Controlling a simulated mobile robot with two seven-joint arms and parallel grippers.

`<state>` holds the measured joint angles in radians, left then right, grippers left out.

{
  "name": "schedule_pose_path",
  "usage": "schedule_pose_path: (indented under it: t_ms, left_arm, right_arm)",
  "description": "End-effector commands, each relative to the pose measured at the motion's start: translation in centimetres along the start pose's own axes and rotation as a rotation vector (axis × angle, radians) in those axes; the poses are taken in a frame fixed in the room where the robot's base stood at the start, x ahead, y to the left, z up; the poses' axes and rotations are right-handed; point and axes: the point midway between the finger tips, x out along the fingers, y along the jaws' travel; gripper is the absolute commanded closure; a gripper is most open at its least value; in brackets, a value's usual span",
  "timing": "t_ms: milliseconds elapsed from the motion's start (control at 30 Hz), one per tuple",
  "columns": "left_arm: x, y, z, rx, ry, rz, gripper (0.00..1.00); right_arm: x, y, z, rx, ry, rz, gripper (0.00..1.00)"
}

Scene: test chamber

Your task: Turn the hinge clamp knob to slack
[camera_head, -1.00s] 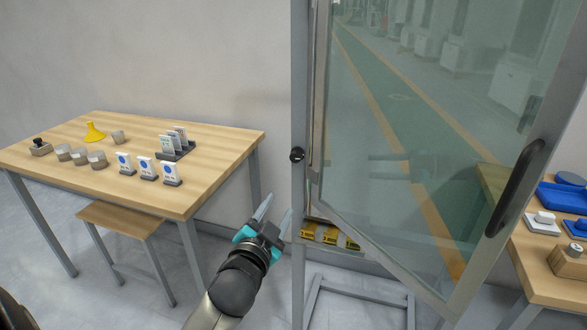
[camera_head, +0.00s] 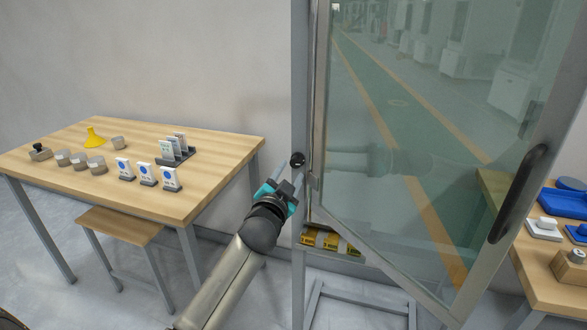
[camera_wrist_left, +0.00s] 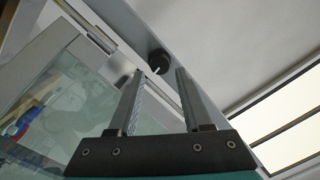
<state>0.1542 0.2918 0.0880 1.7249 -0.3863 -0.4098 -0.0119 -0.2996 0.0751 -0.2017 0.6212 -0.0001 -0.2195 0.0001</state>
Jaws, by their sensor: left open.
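The hinge clamp knob (camera_head: 297,159) is a small round black knob on the grey frame post, beside the hinge side of the open glass door (camera_head: 420,150). In the left wrist view the knob (camera_wrist_left: 160,62) has a pale mark or pin and sits just beyond the fingertips. My left gripper (camera_head: 290,168) is open, with its fingers pointing up at the knob, close below it in the head view. In the wrist view the gripper (camera_wrist_left: 160,75) has nothing between its fingers. Whether a fingertip touches the knob cannot be told. My right gripper is not in view.
A wooden table (camera_head: 225,150) at left holds a yellow funnel (camera_head: 94,138), metal weights, small signs and a card rack (camera_head: 175,148). A stool (camera_head: 110,222) stands below. The door's black handle (camera_head: 517,193) juts out right. A second table (camera_head: 540,275) carries blue trays.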

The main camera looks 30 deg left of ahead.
Motion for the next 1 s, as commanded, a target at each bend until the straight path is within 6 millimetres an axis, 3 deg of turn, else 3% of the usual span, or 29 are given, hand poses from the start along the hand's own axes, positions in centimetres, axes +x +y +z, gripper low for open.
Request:
schedule_pose_path:
  t_ms: [300,700,1000]
  left_arm:
    - [3.1,0.0,0.0,0.0,0.001,0.0,0.51]
    - [3.6,0.0,0.0,0.0,0.001,0.0,0.51]
    - [3.6,0.0,0.0,0.0,0.0,0.0,0.84]
  right_arm:
    - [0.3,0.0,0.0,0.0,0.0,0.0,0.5]
    - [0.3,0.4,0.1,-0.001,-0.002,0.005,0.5]
    - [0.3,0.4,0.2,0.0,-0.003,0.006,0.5]
